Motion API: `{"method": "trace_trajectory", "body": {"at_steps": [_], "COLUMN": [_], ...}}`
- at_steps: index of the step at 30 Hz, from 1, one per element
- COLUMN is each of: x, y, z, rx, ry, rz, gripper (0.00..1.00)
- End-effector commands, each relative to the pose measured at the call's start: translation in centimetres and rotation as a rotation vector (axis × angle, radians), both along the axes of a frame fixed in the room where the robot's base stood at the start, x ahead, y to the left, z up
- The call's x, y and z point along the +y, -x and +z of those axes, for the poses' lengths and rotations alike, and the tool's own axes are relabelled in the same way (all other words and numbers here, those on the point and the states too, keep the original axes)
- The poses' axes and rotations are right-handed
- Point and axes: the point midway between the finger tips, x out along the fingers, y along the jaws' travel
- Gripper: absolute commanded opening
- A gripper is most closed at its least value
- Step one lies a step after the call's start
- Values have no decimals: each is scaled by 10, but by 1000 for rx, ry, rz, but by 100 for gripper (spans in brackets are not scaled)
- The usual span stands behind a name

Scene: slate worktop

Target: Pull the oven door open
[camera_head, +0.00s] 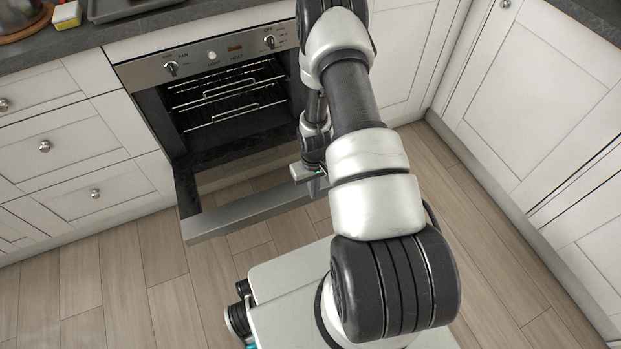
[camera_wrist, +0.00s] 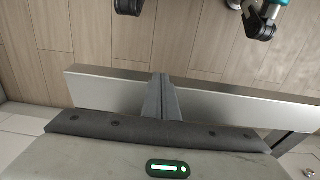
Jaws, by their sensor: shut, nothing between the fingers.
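The oven (camera_head: 218,95) is set in the white cabinets, and its dark inside with wire racks shows in the head view. Its door (camera_head: 245,214) is swung well down and out from the oven, with its silver front edge over the floor. My gripper (camera_head: 318,187) is at the right part of that edge, partly hidden by my arm. In the wrist view, my gripper's fingers (camera_wrist: 160,80) are shut together, with nothing between them. They lie across the silver door edge (camera_wrist: 100,90) in that view; I cannot tell whether they touch it.
The control panel (camera_head: 205,58) with knobs is above the oven. White drawers (camera_head: 60,160) stand at left and cabinets (camera_head: 540,90) at right. The wooden floor (camera_head: 115,285) is clear left of my base. A yellow block (camera_head: 66,15) and a tray lie on the worktop.

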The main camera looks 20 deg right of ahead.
Motion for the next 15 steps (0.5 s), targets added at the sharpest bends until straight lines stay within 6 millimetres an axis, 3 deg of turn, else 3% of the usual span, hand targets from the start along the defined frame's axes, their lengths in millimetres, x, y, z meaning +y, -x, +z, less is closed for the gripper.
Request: {"method": "trace_trajectory", "body": {"at_steps": [1,6,15], "x": [0,0,0], "y": [3,6,7], "z": [-10,-21,-22], "rx": [3,1,-1], "ry": [0,0,0], "rz": [0,0,0], "gripper": [0,0,0]}}
